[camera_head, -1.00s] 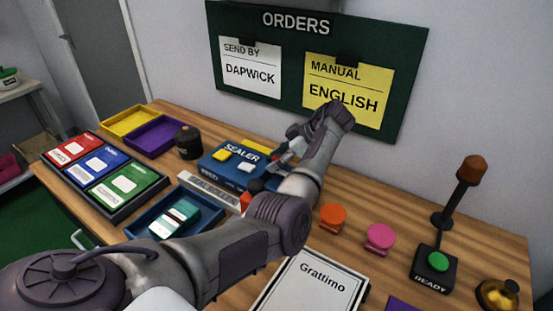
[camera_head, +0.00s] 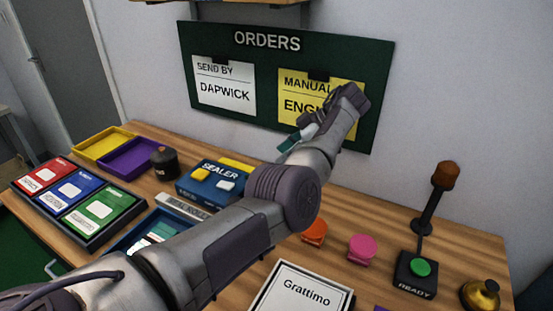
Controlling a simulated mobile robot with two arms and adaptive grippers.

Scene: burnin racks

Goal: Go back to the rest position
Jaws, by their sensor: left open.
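My left arm reaches in from the lower left, across the front of the table. Its gripper (camera_head: 298,138) is raised above the table, in front of the lower part of the orders board (camera_head: 215,112). The gripper is open; its fingers point to the left and are partly hidden by my own wrist. A small teal patch shows at the fingertips, too small to make out. My right gripper is not in view.

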